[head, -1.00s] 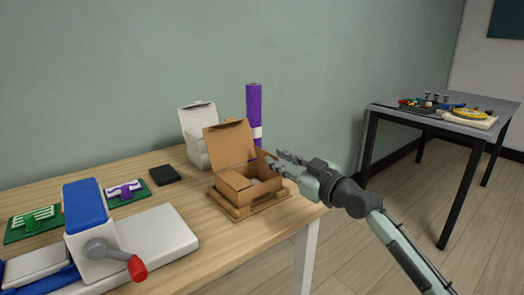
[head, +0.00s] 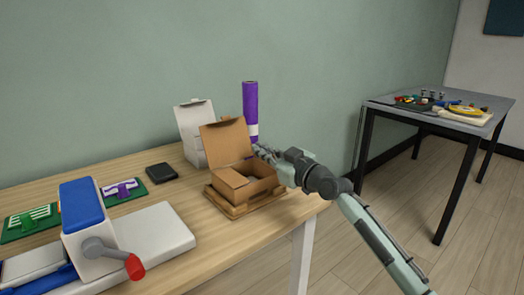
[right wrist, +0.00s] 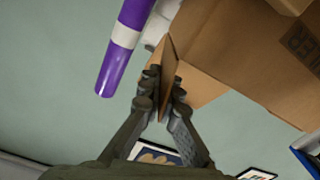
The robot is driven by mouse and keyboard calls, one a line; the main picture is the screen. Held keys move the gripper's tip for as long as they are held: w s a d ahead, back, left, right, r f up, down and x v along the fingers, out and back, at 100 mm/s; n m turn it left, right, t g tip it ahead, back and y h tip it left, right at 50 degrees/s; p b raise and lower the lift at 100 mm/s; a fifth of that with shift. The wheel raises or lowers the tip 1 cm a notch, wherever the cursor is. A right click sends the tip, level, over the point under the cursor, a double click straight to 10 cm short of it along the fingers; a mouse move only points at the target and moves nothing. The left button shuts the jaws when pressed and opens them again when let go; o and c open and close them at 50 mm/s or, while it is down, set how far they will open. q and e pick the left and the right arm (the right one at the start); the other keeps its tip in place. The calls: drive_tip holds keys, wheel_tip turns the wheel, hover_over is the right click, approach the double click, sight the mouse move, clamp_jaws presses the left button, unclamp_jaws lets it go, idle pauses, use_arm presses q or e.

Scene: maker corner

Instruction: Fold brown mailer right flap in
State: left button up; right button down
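The brown mailer (head: 247,188) stands on a wooden board with its lid (head: 226,142) raised. Its inside is open, and something light in it is only partly seen. My right gripper (head: 262,153) is at the box's right side. In the right wrist view, the fingers of my right gripper (right wrist: 166,88) lie on either side of the mailer's right flap (right wrist: 169,62), close against it, and look shut on it. The flap stands out from the box there, seen nearly edge-on. In the head view my gripper and arm hide most of that flap. My left gripper is not in view.
A white box (head: 191,133) and a purple roll (head: 250,108) stand behind the mailer. A blue-and-white device with a red-tipped crank (head: 135,267) is at the front left. A black pad (head: 160,173) lies left of the mailer. The table's right edge is close to the board.

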idle(0.3)
drive_tip(key=n, duration=0.1)
drive_tip(key=n+b, duration=0.1)
drive_tip(key=a+n+b, duration=0.1)
drive_tip(key=shift+s+f, duration=0.35)
drive_tip(key=shift+n+b, duration=0.4)
drive_tip(key=shift+s+a+f+n, duration=0.15)
drive_tip(key=shift+s+a+n, duration=0.05)
drive_tip(key=shift+n, duration=0.5)
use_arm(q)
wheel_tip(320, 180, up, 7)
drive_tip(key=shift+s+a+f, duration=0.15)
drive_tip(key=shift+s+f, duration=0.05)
use_arm(e)
drive_tip(key=shift+s+a+f+n, duration=0.15)
drive_tip(key=shift+a+f+n, duration=0.1)
drive_tip(key=shift+n, duration=0.65)
drive_tip(key=c, duration=2.2)
unclamp_jaws()
drive_tip(key=o, duration=0.4)
